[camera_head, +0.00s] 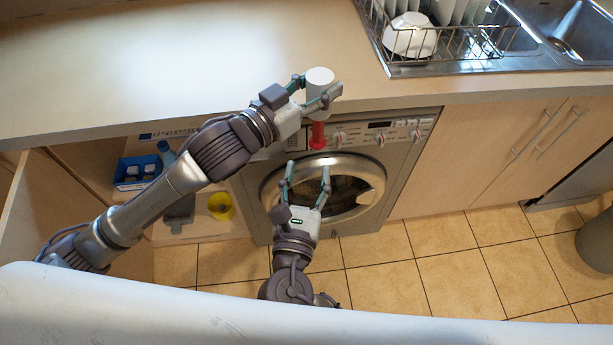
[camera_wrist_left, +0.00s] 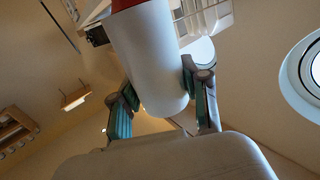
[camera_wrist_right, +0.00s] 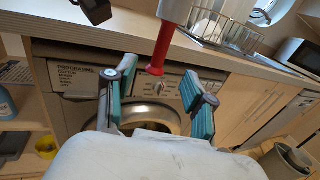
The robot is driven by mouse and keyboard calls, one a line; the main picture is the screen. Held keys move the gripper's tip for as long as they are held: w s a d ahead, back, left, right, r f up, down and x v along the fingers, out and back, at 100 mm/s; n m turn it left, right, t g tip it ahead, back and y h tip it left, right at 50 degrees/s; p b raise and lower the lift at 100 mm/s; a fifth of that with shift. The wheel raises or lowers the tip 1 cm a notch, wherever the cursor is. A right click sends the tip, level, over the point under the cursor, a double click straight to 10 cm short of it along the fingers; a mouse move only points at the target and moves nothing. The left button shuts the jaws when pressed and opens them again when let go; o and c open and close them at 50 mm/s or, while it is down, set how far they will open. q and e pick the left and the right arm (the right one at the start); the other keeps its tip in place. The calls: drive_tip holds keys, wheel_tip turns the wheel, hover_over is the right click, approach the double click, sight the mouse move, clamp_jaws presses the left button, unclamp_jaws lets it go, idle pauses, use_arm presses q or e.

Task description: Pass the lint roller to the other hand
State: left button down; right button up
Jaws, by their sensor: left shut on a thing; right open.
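The lint roller has a white cylinder (camera_head: 318,82) and a red handle (camera_head: 317,136) that points down. My left gripper (camera_head: 318,100) is shut on the white cylinder and holds it in front of the counter edge, above the washing machine. In the left wrist view the white cylinder (camera_wrist_left: 150,60) sits between the two fingers. My right gripper (camera_head: 306,172) is open and empty, below the red handle and apart from it. In the right wrist view the red handle (camera_wrist_right: 162,48) hangs beyond the open fingers, between them in the picture.
The washing machine (camera_head: 372,190) stands under the counter (camera_head: 180,60). A dish rack (camera_head: 450,45) with a white bowl (camera_head: 409,36) is at the back right, beside the sink (camera_head: 580,25). An open shelf on the left holds a blue crate (camera_head: 130,182) and a yellow cup (camera_head: 221,206).

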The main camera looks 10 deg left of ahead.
sight(316, 132)
drive_tip(key=w, duration=1.1)
drive_tip(key=shift+w+d, duration=0.3)
clamp_jaws()
use_arm(q)
drive_tip(key=shift+c, duration=2.4)
unclamp_jaws()
